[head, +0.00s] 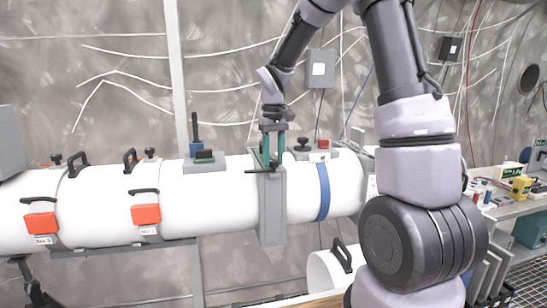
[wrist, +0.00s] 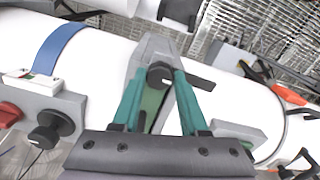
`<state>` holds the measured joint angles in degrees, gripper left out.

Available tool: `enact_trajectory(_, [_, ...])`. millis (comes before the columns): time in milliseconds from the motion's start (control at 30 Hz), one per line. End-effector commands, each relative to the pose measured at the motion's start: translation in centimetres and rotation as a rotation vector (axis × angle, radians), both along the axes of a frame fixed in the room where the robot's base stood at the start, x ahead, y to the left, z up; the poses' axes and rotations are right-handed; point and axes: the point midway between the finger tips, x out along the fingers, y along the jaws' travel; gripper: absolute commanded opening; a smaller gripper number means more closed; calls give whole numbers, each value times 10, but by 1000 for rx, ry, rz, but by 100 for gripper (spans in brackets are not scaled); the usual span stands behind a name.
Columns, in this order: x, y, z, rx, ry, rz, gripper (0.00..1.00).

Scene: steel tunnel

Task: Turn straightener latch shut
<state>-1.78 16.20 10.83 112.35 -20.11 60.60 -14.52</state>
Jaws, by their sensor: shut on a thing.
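The straightener latch (wrist: 198,81) is a dark bar with a round black hub on a grey collar (head: 272,215) around the white tube. In the head view the latch (head: 256,171) is a short dark bar pointing left across the collar top. My gripper (head: 269,163) reaches down onto it from above. In the wrist view the teal fingers of my gripper (wrist: 160,83) close in on the hub from both sides, and the bar sticks out to the right. The fingertips partly hide the hub.
The white tube (head: 105,208) runs across the view, with orange latches (head: 145,214) and black handles at left. A grey block with a blue lever (head: 195,135) stands left of the collar. A black knob (head: 302,143) and a blue band (head: 323,190) are at right.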

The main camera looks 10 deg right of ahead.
Motion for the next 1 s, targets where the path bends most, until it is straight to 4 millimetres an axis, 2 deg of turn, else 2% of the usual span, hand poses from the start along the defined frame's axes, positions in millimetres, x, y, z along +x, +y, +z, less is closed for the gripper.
enact_trajectory(1000, [1,0,1,1,-3,-31,0])
